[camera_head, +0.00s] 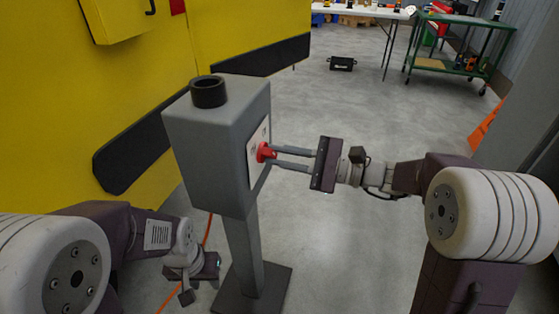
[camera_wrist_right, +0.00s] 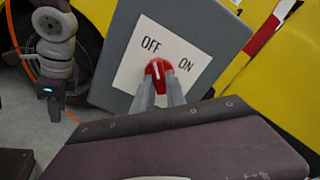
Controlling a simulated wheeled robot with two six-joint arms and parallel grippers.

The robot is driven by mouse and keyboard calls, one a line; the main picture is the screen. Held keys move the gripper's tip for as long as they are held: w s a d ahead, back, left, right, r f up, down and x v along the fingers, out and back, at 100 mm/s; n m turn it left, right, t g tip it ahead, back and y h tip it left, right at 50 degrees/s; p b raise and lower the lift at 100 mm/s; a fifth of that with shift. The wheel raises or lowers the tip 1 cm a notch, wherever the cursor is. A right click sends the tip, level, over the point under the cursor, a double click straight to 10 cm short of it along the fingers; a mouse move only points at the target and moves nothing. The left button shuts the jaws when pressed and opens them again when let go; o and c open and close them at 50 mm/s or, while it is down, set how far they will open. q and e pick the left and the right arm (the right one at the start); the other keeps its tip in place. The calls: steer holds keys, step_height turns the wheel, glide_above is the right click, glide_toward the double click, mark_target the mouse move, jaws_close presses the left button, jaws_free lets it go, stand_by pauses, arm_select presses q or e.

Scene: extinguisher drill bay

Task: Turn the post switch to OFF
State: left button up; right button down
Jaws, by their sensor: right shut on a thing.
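The post switch is a grey box (camera_head: 205,140) on a grey post. A white plate (camera_wrist_right: 180,48) on its right side reads OFF and ON and carries a red knob (camera_head: 263,152). In the right wrist view the red knob (camera_wrist_right: 156,69) shows a white line pointing up, roughly toward OFF and away from ON. My right gripper (camera_head: 273,155) has its two fingers on either side of the knob and is shut on it; the fingers hide the knob's lower part in the wrist view. My left gripper (camera_head: 193,283) hangs low left of the post, apart from the switch; its fingers are unclear.
A yellow machine (camera_head: 130,80) with black bumpers stands close behind and left of the post. An orange cable (camera_head: 207,230) runs on the floor. A green cart (camera_head: 455,50) and a white table (camera_head: 365,12) stand far back. The floor right of the post is clear.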

steer(key=shift+n, duration=0.4)
steer(key=c, duration=1.4)
jaws_free()
steer(key=shift+o, duration=0.2)
steer(key=p+v, duration=0.3)
steer(key=v, duration=0.6)
